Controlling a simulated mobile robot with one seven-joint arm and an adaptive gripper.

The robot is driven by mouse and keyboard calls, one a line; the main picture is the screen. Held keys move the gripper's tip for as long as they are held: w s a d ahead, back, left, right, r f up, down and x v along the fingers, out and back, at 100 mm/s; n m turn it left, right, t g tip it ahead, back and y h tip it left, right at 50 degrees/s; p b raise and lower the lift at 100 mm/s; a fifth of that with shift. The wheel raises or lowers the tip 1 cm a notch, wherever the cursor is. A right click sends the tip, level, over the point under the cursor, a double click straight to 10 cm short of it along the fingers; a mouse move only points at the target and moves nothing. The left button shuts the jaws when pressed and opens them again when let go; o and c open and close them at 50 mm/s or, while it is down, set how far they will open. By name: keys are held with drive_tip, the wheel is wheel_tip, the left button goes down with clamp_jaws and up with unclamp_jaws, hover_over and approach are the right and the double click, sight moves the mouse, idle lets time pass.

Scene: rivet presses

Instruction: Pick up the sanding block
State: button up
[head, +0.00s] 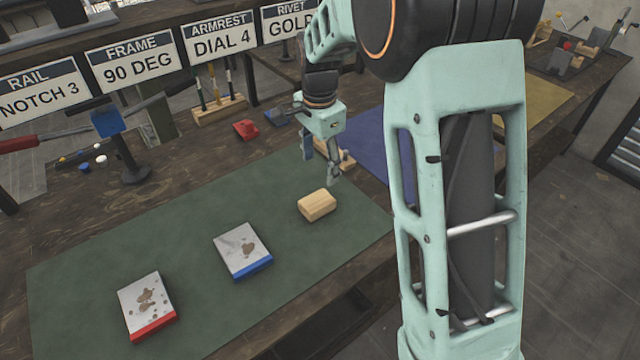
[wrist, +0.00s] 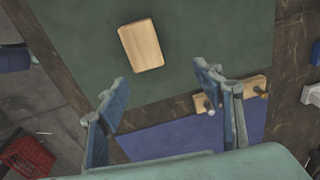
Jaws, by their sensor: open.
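The sanding block is most likely the pale wooden block (head: 317,205) with rounded edges, lying on the green mat (head: 200,300) near its right end. The same block shows at the top middle of the wrist view (wrist: 141,46). My gripper (head: 320,168) is open and empty, above and behind the block in the head view. In the wrist view its two fingers (wrist: 160,95) stand apart, and the block lies beyond the fingertips, not between them. Nothing touches the block.
Two stained grey plates, one blue-edged (head: 242,251) and one red-edged (head: 147,306), lie left on the mat. A wooden piece with pegs (wrist: 235,92) is beside the right finger. A blue mat (head: 365,140) lies behind. Label signs (head: 135,62) stand along the back.

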drive_tip(key=shift+s+a+f+g, duration=0.1)
drive_tip(key=shift+s+a+g, duration=0.15)
drive_tip(key=shift+s, duration=0.25)
drive_tip(key=shift+s+a+g, duration=0.1)
drive_tip(key=shift+s+g, duration=0.15)
drive_tip(key=shift+s, duration=0.25)
hover_over(317, 200)
wheel_tip(317, 200, down, 5)
drive_tip(key=shift+r, duration=0.1)
drive_tip(key=shift+f, duration=2.75)
drive_tip(key=c, duration=1.3)
